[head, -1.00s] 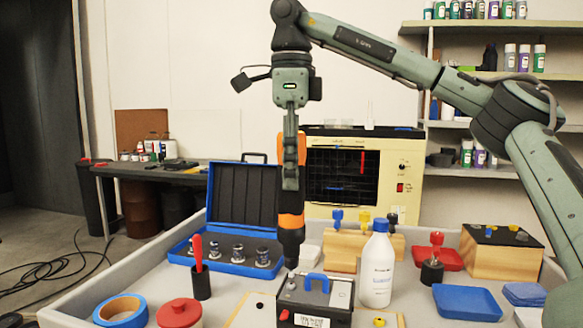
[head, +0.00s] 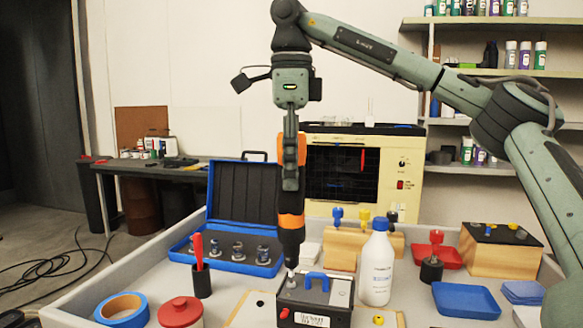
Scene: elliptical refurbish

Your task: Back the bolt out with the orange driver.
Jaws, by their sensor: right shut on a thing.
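My right gripper (head: 291,178) is shut on the orange driver (head: 290,221) and holds it upright, nose down. The driver's dark lower end (head: 291,250) is over the left part of a dark box (head: 313,300) with a blue handle (head: 317,280). A small grey bolt (head: 291,281) shows on the box top right under the driver's nose. I cannot tell whether the nose touches the bolt or is fully seated on it. My left gripper is not in view.
An open blue case (head: 238,192) with several sockets stands behind left. A white bottle (head: 377,268) is close on the box's right. A red lidded pot (head: 180,312), blue tape roll (head: 121,309), red-handled tool (head: 199,252) and blue tray (head: 466,301) surround it.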

